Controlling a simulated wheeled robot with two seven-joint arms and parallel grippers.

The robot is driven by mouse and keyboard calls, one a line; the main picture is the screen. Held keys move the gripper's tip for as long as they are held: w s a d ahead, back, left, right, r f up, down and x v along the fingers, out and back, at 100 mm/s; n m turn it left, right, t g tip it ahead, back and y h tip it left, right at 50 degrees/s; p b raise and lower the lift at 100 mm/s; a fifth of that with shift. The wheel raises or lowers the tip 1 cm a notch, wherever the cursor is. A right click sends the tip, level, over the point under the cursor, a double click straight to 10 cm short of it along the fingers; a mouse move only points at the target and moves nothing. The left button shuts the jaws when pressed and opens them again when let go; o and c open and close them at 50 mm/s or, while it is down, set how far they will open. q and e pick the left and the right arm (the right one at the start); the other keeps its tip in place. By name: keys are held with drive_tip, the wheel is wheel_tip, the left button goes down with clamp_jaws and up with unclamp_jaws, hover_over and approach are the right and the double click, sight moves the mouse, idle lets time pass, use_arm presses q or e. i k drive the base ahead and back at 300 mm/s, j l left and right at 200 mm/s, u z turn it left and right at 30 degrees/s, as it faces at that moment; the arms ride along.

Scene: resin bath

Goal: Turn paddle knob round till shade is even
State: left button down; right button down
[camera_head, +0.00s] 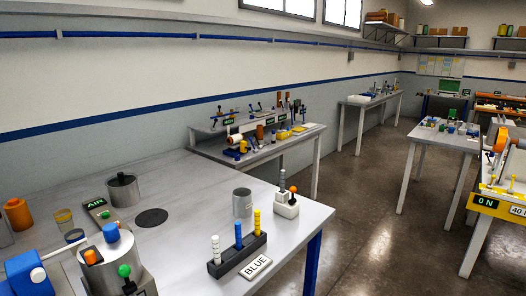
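No knob in view is labelled as the paddle knob, and I cannot tell for sure which one it is. A round pale grey vessel (108,262) stands at the lower left of the near table. A blue knob (111,232) and an orange knob (92,257) sit on its top. A green ball knob (124,270) stands at its front right. I see no open resin surface, so its shade cannot be judged. Neither of my grippers shows in the head view.
A blue device (28,274) stands at lower left. The table's middle is largely clear.

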sight(111, 232)
drive_tip(key=u, duration=1.4)
